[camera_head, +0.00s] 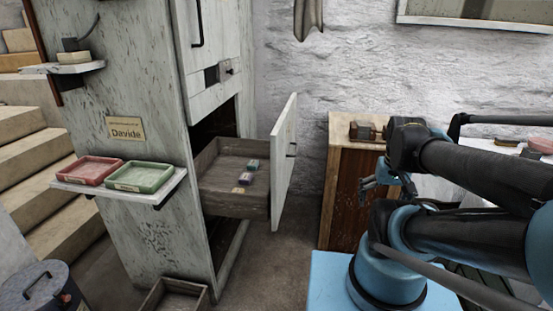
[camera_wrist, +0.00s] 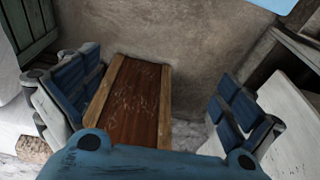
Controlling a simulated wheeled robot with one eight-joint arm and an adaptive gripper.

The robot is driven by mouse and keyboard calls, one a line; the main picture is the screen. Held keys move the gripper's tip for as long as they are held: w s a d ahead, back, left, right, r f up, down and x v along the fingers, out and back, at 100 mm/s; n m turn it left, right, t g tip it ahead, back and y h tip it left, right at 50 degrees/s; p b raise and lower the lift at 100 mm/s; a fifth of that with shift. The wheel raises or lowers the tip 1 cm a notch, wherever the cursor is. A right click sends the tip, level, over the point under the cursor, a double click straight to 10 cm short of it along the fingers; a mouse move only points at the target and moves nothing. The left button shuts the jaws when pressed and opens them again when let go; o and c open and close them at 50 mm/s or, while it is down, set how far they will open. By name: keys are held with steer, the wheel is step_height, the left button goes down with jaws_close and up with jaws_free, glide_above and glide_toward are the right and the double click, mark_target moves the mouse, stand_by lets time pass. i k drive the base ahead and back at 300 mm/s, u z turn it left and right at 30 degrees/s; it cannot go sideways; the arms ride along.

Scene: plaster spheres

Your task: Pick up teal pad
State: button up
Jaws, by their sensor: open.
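The open drawer (camera_head: 222,205) of the tall white cabinet holds several small blocks. A small teal piece (camera_head: 253,164), which looks like the teal pad, lies toward the drawer's back right. A purple and white piece (camera_head: 245,179) lies just in front of it, then a yellowish one (camera_head: 238,190). My gripper (camera_head: 372,185) is right of the drawer, in front of the wooden cabinet and well apart from the pad. In the wrist view my gripper (camera_wrist: 157,100) is open, its blue-padded fingers wide apart with nothing held. The pad cannot be made out there.
The drawer's tall white front (camera_head: 285,160) stands between my gripper and the drawer's inside. A red tray (camera_head: 88,170) and a green tray (camera_head: 141,177) sit on a shelf at left. The wooden cabinet (camera_head: 345,190) bears a dark wooden object (camera_head: 362,131). Floor shows between the cabinets.

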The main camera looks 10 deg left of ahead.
mark_target(253, 165)
steer(key=z, duration=0.05)
steer(key=k, duration=0.65)
steer(key=u, duration=0.1)
steer(key=i, duration=1.25)
steer(key=u, duration=0.6)
